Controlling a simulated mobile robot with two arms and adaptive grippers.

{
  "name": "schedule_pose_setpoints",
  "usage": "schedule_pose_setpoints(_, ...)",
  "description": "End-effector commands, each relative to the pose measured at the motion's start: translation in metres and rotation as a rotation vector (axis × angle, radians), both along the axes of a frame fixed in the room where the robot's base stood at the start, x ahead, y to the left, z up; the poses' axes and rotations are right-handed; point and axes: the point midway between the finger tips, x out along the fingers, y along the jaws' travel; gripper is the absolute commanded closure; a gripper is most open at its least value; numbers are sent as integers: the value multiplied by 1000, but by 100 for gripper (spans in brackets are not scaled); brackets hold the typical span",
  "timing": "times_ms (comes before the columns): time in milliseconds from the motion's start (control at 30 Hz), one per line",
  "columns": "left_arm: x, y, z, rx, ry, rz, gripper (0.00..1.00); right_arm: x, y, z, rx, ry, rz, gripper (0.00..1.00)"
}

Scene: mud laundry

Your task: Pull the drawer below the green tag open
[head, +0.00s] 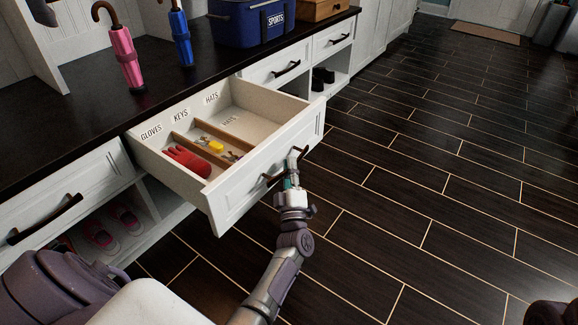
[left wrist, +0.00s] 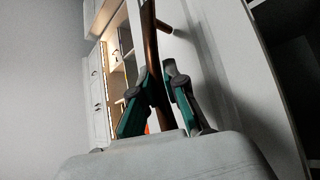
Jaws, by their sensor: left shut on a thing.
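A white drawer (head: 228,200) under the dark counter is pulled well out. Inside are sections marked gloves, keys and hats, with a red glove (head: 187,160) and a small yellow item (head: 216,147) lying in them. My left gripper (head: 289,182) is at the dark bar handle (head: 270,181) on the drawer's front. In the left wrist view its two fingers (left wrist: 156,95) are closed around the brown handle bar (left wrist: 152,50). I see no green tag in either view; the counter edge above the drawer shows none.
Closed drawers stand on the left (head: 60,200) and right (head: 287,68). Pink (head: 124,56) and blue (head: 181,38) umbrellas and a blue sports box (head: 245,24) are on the counter. Shoes (head: 125,217) sit in the cubby below. The dark plank floor (head: 430,180) in front is clear.

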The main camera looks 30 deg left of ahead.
Motion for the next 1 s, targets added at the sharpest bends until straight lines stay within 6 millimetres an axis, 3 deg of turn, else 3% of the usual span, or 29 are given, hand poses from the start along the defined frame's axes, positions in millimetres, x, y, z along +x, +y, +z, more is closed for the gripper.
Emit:
schedule_pose_setpoints(100, -1, 0, -2, -2, 2, 0, 100, 0, 0, 0, -1, 0, 0, 60)
schedule_pose_setpoints(133, -1, 0, -2, -2, 2, 0, 85, 0, 0, 0, -1, -1, 0, 60)
schedule_pose_setpoints(267, 0, 0, -1, -1, 1, 1, 64, 0, 0, 1, -1, -3, -1, 60)
schedule_pose_setpoints(633, -4, -3, -3, -1, 2, 0, 62, -1, 0, 2, -4, -10, -4, 60)
schedule_pose_setpoints(1000, -47, -33, -26, -3, 3, 0, 62, -1, 0, 2, -1, -6, -2, 60)
